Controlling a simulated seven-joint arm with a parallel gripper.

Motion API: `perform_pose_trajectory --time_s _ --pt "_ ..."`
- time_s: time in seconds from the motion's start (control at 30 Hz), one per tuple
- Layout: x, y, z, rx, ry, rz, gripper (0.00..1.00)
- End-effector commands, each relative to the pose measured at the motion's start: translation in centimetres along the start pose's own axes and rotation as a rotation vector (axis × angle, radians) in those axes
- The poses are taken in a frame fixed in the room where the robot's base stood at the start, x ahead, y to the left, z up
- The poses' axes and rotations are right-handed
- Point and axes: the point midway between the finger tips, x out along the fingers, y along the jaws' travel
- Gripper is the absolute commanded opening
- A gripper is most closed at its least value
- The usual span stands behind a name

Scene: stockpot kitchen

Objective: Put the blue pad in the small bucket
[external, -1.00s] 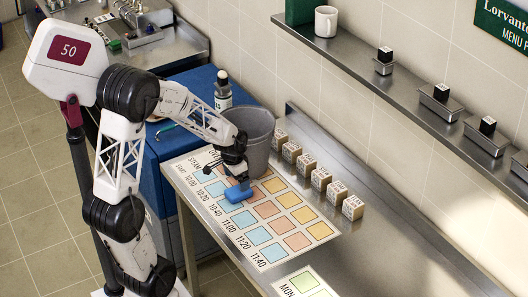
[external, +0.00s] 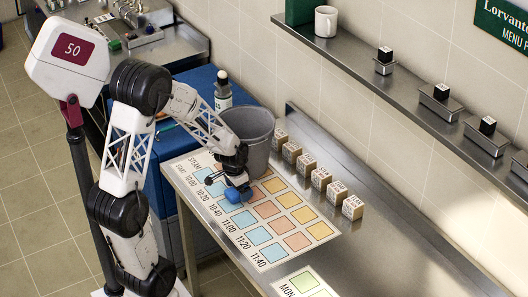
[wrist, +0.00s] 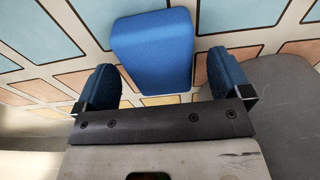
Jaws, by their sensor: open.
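The blue pad (external: 238,195) lies on the chart with coloured squares on the steel table. In the wrist view it is a rounded blue block (wrist: 152,50) ahead of and between my fingers. My gripper (external: 234,184) is open, low over the pad and partly hiding it in the external view. In the wrist view my gripper (wrist: 163,82) has a blue-faced finger on each side, with gaps to the pad. The small bucket (external: 258,137) is grey, upright and open-topped. It stands just behind my gripper at the chart's far end.
Several small labelled boxes (external: 322,179) stand in a row along the chart's right side. A bottle (external: 223,97) stands on the blue cabinet (external: 188,88) behind the arm. A wall shelf (external: 350,55) runs above. The table's right part (external: 400,255) is clear.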

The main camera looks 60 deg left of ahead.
Motion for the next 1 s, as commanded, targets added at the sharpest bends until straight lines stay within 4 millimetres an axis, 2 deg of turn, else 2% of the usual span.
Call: perform_pose_trajectory --time_s 0.5,0.87,1.0 --pt "-0.03 0.00 -0.01 0.000 0.000 0.000 0.94" --pt "-0.04 0.00 -0.01 0.000 0.000 0.000 0.39" --pt "-0.04 0.00 -0.01 0.000 0.000 0.000 0.38"
